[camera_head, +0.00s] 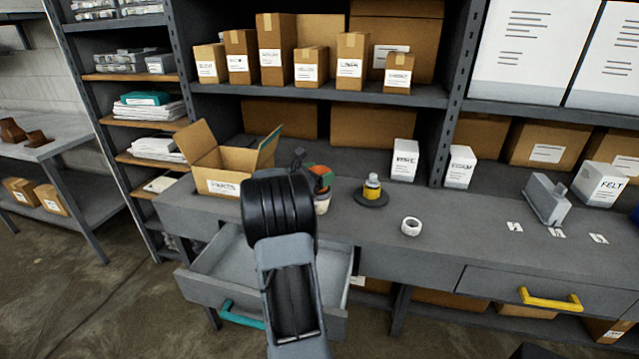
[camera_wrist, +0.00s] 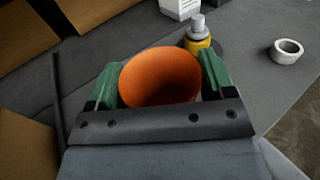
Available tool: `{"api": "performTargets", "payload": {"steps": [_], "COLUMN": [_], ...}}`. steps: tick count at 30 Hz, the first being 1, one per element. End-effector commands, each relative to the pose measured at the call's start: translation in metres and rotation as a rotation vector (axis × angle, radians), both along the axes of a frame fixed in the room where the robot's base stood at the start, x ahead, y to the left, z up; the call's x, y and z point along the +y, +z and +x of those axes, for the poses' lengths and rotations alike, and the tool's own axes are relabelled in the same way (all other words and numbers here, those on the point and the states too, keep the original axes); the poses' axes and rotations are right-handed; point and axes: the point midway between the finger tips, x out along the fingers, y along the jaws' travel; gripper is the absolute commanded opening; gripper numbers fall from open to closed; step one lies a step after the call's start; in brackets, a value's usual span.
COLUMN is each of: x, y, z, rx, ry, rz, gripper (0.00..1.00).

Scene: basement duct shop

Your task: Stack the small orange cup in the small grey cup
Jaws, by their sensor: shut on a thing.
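The small orange cup (camera_wrist: 160,78) is between the green finger pads of my gripper (camera_wrist: 160,84) in the wrist view, its open mouth facing the camera. My gripper is shut on it. In the head view the orange cup (camera_head: 319,170) shows only in part beside the dark wrist, with a green pad of my gripper (camera_head: 322,181) against it. A pale cup, seemingly the small grey cup (camera_head: 322,204), shows directly below it on the bench. I cannot tell whether the orange cup is inside it or just above. The pale cup is hidden in the wrist view.
A yellow bottle (camera_head: 372,187) stands on a dark round base to the right. A white tape roll (camera_head: 411,226) lies farther right. An open cardboard box (camera_head: 225,170) stands left. The drawer (camera_head: 215,262) below is pulled out.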

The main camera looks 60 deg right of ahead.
Motion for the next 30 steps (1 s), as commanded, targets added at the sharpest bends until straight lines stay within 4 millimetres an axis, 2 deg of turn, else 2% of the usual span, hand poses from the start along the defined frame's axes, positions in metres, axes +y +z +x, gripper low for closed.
{"api": "performTargets", "payload": {"steps": [3, 10, 20, 21, 28, 30], "x": [-0.006, -0.005, -0.005, -0.005, -0.005, -0.005], "y": [-0.007, -0.035, -0.038, -0.038, -0.037, -0.037], "z": [0.0, 0.0, 0.0, 0.0, 0.0, 0.0], "rx": [0.002, 0.003, 0.0, 0.001, 0.001, 0.001], "ry": [-0.002, -0.002, -0.001, -0.001, -0.001, -0.001], "rz": [0.003, 0.002, 0.0, 0.0, 0.0, 0.0], "gripper": [0.52, 0.52, 0.52, 0.77, 0.99, 1.0]}}
